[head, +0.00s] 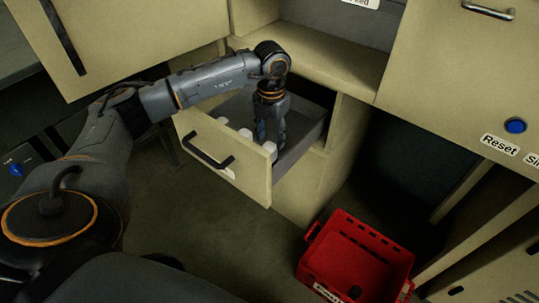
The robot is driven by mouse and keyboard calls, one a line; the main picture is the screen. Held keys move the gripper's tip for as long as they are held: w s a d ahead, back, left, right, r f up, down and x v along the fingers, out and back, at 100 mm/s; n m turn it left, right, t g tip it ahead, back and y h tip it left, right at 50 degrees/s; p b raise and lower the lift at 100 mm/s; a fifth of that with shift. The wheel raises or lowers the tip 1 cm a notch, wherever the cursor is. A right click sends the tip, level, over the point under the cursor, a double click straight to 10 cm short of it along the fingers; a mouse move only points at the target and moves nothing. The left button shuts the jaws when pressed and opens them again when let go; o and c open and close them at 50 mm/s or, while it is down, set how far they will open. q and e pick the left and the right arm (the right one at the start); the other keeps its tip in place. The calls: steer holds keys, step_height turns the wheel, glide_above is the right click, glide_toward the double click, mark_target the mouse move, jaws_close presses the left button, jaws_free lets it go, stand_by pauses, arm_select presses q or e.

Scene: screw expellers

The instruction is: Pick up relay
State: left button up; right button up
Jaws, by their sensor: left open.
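My left gripper (270,130) points down into an open drawer (228,163) of the beige cabinet. Its fingers are open and sit inside the drawer. Small white items (226,126) lie in the drawer, left of the fingers; they may be relays, but they are too small and partly hidden to tell. I cannot see whether the fingers touch anything. My right gripper is not in view.
A red crate (341,233) stands on the floor at the lower right, with a small dark item inside. A blue button (515,126) sits above a "Reset" label at the right. Cabinet walls surround the drawer. The floor (200,220) in front is clear.

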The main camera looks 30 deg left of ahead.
mark_target(270, 146)
arm_select(q)
steer(key=f, duration=0.3)
steer(key=f+b, duration=0.1)
steer(key=f, duration=0.1)
steer(key=shift+s+f, duration=0.25)
steer(key=shift+f, duration=0.1)
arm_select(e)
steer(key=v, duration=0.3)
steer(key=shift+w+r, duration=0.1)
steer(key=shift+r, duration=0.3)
arm_select(q)
steer(key=c, duration=1)
